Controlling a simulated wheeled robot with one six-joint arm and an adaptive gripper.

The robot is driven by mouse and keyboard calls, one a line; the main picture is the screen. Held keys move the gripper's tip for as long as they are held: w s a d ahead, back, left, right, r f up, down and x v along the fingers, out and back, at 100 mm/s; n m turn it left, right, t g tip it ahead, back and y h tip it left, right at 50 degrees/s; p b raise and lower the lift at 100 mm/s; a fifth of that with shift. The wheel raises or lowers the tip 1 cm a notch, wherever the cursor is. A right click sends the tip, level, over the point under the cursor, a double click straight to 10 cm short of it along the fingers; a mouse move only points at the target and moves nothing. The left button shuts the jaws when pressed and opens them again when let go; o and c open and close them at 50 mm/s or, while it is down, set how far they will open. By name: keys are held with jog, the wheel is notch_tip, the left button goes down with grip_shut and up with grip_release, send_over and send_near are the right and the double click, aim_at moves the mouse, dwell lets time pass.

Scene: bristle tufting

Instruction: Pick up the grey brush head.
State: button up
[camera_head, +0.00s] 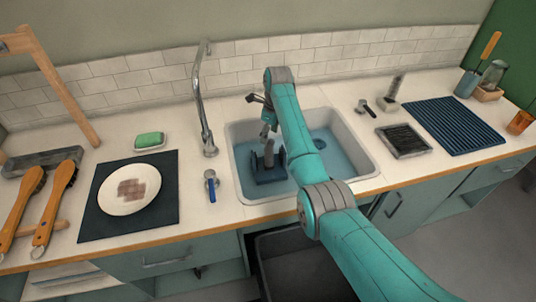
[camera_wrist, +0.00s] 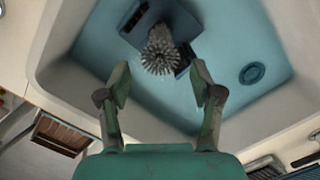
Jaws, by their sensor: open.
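The grey brush head (camera_wrist: 160,50), round with spiky bristles, sits in a dark blue holder (camera_wrist: 180,22) in the sink in the wrist view. In the head view the brush head (camera_head: 268,153) stands upright in the holder (camera_head: 262,177), below my gripper. My gripper (camera_wrist: 160,84) is open and empty, its two fingers spread on either side of the brush head's line in the wrist view. It is apart from the brush head. In the head view my gripper (camera_head: 265,118) is over the sink, partly hidden by my arm.
The sink (camera_head: 357,157) has a pale rim and a blue floor with a drain (camera_wrist: 252,74). A tall faucet (camera_head: 197,100) stands at its left. A plate (camera_head: 108,195) on a dark mat and two wooden brushes (camera_head: 48,215) lie farther left. A ribbed blue mat (camera_head: 455,125) lies right.

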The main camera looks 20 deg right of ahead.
aim_at(268, 146)
jog(key=shift+w+a+f, duration=0.1)
jog(key=shift+a+f, duration=0.05)
jog(key=shift+f, duration=1.65)
jog(key=shift+w+a+f, duration=0.1)
jog(key=shift+f, duration=1.65)
grip_shut()
